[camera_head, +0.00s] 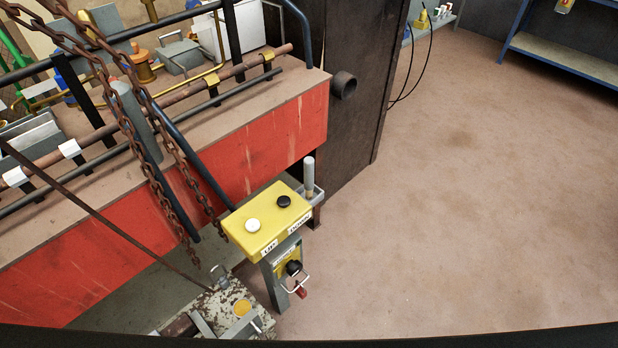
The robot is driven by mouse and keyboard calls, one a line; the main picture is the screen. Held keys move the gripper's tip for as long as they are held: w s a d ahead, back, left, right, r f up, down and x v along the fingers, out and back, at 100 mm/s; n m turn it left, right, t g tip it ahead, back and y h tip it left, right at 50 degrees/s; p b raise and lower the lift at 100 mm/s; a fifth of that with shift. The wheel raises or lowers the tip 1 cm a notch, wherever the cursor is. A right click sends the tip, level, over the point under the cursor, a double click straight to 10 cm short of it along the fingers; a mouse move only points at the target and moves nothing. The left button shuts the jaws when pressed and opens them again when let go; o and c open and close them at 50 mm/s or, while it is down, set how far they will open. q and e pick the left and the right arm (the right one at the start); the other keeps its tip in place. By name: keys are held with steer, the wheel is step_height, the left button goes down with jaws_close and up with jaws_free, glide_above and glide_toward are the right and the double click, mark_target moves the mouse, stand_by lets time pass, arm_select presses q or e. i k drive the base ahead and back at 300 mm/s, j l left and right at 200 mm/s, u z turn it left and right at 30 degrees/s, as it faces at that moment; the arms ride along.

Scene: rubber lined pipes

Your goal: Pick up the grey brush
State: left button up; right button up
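A grey upright rod with a rounded top (309,174) stands in a small grey holder (317,194) just behind the right end of the yellow control box. It may be the handle of the grey brush; no bristles show, and its lower end is hidden in the holder. Neither of my grippers is in view.
The yellow control box (266,222) has a white and a black button and sits on a grey post. A long red machine (256,148) with pipes and rusty chains (172,207) fills the left. The brown floor (470,190) is clear at right, before a blue-framed shelf (565,66).

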mark_target(308, 161)
steer(key=u, duration=1.5)
steer(key=k+l+u, duration=0.15)
steer(key=k+l, duration=0.2)
steer(key=k, duration=0.35)
steer(key=k+l, duration=0.15)
steer(key=k, duration=0.4)
steer(key=k+l, duration=0.2)
steer(key=k, duration=0.3)
